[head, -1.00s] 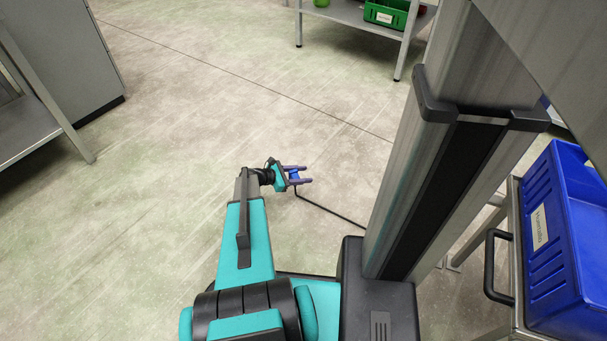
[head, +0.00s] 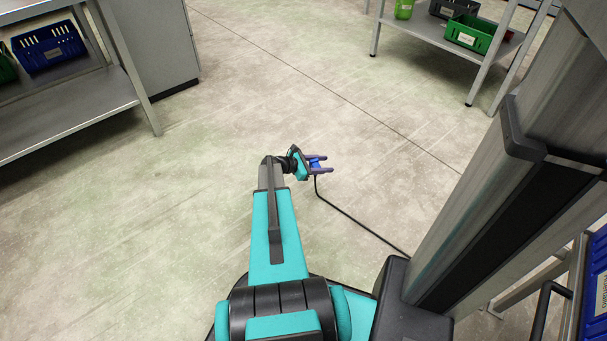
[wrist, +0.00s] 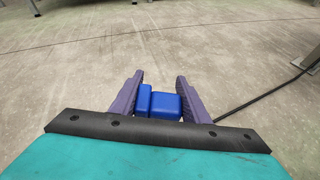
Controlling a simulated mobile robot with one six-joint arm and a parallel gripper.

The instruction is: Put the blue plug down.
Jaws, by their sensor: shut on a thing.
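The blue plug (head: 316,163) is between the purple fingers of my gripper (head: 322,164), out over open floor in the head view. A black cable (head: 345,213) hangs from it and runs to the lower right. In the wrist view the plug (wrist: 158,103) shows as two blue blocks between the two fingers of my gripper (wrist: 157,92). The gripper is shut on it. The cable (wrist: 262,98) leads off to the right there. The plug's underside is hidden.
A grey shelf (head: 75,112) with a blue crate (head: 48,46) stands at the left. A metal rack (head: 430,42) with a green crate (head: 470,36) stands at the back right. A blue bin (head: 596,285) is at the right edge. The floor (head: 290,95) between is clear.

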